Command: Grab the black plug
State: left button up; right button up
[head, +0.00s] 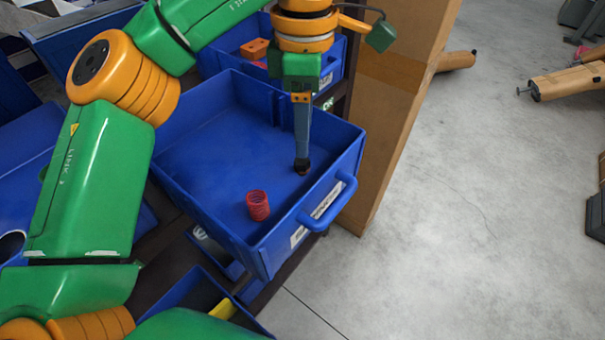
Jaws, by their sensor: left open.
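My left gripper (302,160) points straight down into an open blue bin (190,165). Its fingers are seen edge-on, so the gap between them does not show; it is open. A small dark piece at the fingertips, near the bin floor, looks like the black plug (302,169). It is partly hidden by the fingers, and I cannot tell whether they touch it. My right gripper is not in view.
A red ribbed cylinder (258,206) stands in the same bin, left of and nearer than the gripper. The bin has a front handle (330,203). Another blue bin behind holds an orange block (254,48). A brown cardboard panel (393,120) stands close on the right.

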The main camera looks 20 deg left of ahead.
aim_at(302, 160)
pick_arm(q)
jog(key=f, duration=0.4)
jog(key=f+p, duration=0.1)
jog(key=f, duration=0.2)
jog(key=shift+a+f, duration=0.2)
jog(key=shift+f, duration=0.15)
grip_shut()
